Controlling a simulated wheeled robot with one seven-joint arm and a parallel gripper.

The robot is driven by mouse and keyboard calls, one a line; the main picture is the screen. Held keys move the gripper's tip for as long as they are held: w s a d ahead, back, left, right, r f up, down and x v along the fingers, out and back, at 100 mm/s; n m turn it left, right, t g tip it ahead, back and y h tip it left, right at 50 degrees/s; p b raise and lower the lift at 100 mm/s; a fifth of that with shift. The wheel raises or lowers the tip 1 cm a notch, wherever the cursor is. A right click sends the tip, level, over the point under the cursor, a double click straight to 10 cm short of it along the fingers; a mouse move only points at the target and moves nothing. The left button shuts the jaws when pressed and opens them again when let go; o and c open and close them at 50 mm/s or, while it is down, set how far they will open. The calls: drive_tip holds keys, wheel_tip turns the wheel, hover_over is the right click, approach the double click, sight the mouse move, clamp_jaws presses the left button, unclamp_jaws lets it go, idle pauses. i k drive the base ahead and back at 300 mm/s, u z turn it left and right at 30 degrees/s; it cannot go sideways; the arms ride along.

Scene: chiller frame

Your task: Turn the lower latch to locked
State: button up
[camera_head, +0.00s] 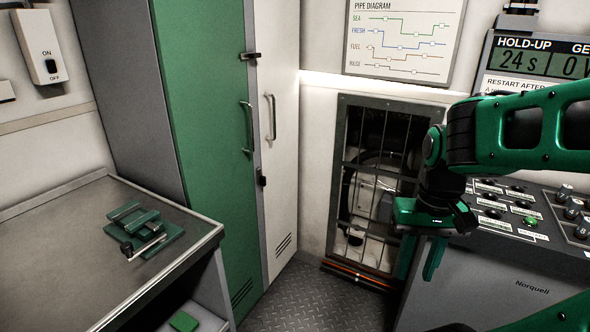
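The lower latch (262,179) is a small dark fitting on the grey edge strip of the tall green locker door, below the door handles. It looks upright, but it is too small to read its exact setting. A similar upper latch (251,56) sits higher on the same strip, with its dark bar lying roughly level across it. My gripper (417,268) points down at the right, in front of the barred opening and well to the right of the lower latch. Its two green fingers are apart, and I see nothing between them.
A metal bench (60,250) with a green vise (145,230) stands at the left. A barred frame (345,150) is in the back wall, and a control console (480,270) stands at the right. Open floor (305,300) lies before the locker.

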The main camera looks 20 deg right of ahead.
sight(262, 179)
drive_tip(key=z, duration=0.55)
drive_tip(key=i, duration=1.1)
drive_tip(key=z, duration=0.45)
